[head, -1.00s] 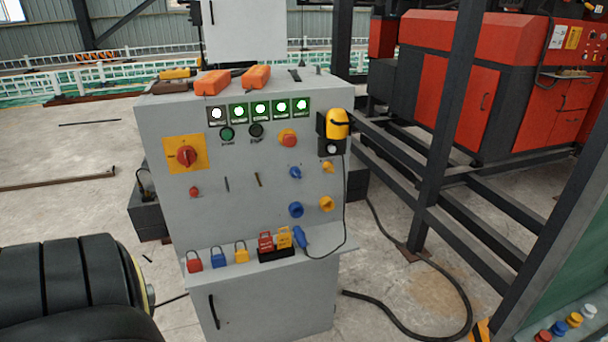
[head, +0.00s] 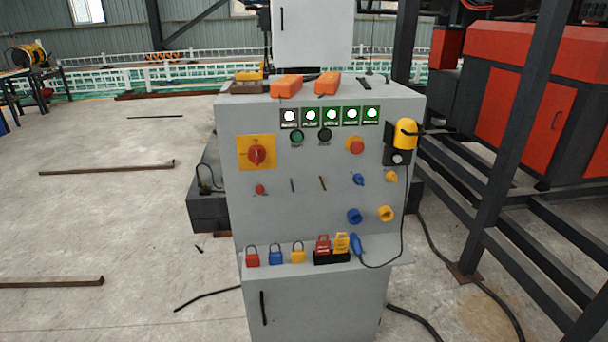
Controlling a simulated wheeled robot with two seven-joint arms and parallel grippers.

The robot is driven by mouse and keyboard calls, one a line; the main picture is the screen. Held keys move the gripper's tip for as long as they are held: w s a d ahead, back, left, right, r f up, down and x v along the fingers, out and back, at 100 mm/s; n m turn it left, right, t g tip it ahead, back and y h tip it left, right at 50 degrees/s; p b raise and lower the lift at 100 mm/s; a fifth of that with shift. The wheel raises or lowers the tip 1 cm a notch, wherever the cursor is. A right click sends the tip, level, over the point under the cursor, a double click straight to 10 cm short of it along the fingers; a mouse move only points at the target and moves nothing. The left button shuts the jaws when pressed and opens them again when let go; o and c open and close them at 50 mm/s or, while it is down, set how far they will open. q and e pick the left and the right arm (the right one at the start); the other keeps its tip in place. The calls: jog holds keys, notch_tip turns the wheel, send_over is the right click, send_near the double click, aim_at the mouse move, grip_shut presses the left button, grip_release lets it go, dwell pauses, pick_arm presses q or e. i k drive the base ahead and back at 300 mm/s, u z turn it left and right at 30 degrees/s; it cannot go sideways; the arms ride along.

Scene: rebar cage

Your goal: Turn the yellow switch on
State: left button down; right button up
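A grey control cabinet (head: 290,215) stands in the middle of the head view. A red rotary switch on a yellow square plate (head: 257,153) is at the upper left of the panel. I cannot tell which yellow part is the task's switch. Neither of my grippers is in view.
Red, blue and yellow padlocks (head: 276,254) stand on the cabinet's ledge. A yellow-and-black device (head: 404,138) hangs at the panel's right edge with a cable. Dark steel framing (head: 505,160) stands to the right. The floor at left is mostly open, with a few bars.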

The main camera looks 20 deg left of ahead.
aim_at(390, 176)
jog(key=u, duration=0.8)
jog(key=i, duration=0.45)
